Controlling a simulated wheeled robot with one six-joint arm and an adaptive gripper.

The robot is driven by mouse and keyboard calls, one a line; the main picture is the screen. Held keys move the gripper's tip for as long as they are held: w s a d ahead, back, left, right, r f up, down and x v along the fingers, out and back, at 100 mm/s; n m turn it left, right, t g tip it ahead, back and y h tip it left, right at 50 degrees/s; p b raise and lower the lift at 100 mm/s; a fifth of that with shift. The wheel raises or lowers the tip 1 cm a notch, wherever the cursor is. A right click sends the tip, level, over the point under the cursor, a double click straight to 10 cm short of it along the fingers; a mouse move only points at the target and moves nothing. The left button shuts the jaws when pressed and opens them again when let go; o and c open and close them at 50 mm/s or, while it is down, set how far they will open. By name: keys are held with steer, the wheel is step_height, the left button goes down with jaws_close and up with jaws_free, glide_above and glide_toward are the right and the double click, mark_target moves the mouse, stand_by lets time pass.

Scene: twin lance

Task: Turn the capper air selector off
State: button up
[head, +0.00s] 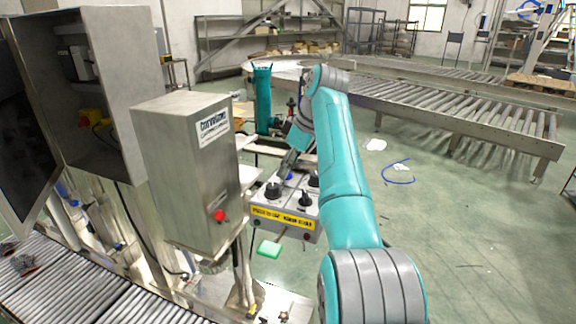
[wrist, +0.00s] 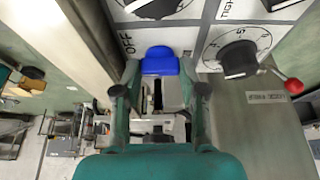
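The grey control box (head: 285,212) carries several black knobs and a yellow label strip on its front. In the wrist view, a blue selector handle (wrist: 160,60) sits on a white panel beside the printed word OFF (wrist: 127,43). I cannot read which air selector it is. My gripper (wrist: 160,92) is open, its two teal fingers on either side of the blue handle's line and seemingly short of it; contact is not visible. In the head view my gripper (head: 288,164) is over the box's far left part, and the blue part there is mostly hidden.
A black dial knob (wrist: 238,58) is right of the blue handle, with a red ball lever (wrist: 293,86) beyond. Another black knob (wrist: 150,7) is above. A steel cabinet (head: 185,170) with a red button stands close left of the box. Open floor lies right.

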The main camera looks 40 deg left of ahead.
steer(key=shift+m, duration=0.3)
steer(key=shift+s+m+t, duration=0.1)
steer(key=shift+m+t, duration=0.45)
steer(key=shift+m, duration=0.75)
steer(key=shift+m+t, duration=0.55)
steer(key=shift+m, duration=0.75)
steer(key=o, duration=0.9)
steer(key=shift+c, duration=0.2)
steer(key=v, duration=0.7)
steer(key=shift+r, duration=0.2)
steer(key=shift+d, duration=0.2)
